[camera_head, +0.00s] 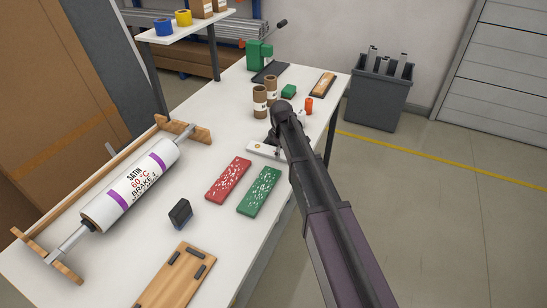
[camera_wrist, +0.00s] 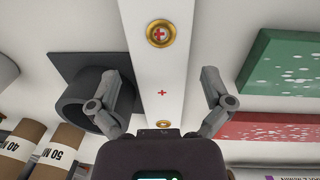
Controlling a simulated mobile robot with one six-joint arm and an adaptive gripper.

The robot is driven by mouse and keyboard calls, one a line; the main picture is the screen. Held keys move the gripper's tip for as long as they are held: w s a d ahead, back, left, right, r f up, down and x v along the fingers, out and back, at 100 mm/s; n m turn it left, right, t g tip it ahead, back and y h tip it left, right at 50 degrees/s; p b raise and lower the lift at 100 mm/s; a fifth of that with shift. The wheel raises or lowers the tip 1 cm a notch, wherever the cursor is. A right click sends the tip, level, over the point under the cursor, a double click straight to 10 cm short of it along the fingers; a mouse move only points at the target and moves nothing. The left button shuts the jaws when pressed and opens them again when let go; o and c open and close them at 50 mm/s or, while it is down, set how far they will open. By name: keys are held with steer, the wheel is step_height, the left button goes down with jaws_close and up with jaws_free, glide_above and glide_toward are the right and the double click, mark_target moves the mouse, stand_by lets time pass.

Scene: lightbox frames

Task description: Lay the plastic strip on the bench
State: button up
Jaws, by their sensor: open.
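The plastic strip (camera_wrist: 161,70) is white, with brass eyelets and small red crosses. In the wrist view it runs up the middle, between my gripper's (camera_wrist: 160,88) two spread fingers, with a gap on each side. My gripper is open. In the head view the strip (camera_head: 260,149) shows as a short white piece at the right side of the white bench (camera_head: 222,140), below my gripper (camera_head: 274,140). Its far part is hidden by my arm. I cannot tell whether it rests flat on the bench.
Beside the strip stands a dark ring-shaped piece on a plate (camera_wrist: 85,95). Red (camera_head: 228,179) and green (camera_head: 259,191) speckled slabs lie nearer. Brown cardboard rolls (camera_head: 260,100) stand beyond. A large labelled roll (camera_head: 130,187) occupies the left. A dark block (camera_head: 180,213) has clear bench around it.

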mark_target(282, 154)
steer(key=shift+f, duration=0.45)
stand_by(0.3)
steer(key=c, duration=1.2)
steer(key=shift+r, duration=0.25)
step_height(282, 154, up, 3)
steer(key=p, duration=0.3)
steer(key=shift+s+r+p, duration=0.1)
steer(key=shift+r+p, duration=0.25)
steer(key=s+d, duration=0.2)
steer(key=s, duration=0.3)
steer(key=s+d, duration=0.1)
steer(key=s, duration=0.4)
steer(key=s+d+r+p, duration=0.1)
steer(key=s+d, duration=0.1)
steer(key=s, duration=0.2)
steer(key=shift+s+d, duration=0.3)
steer(key=shift+s, duration=0.1)
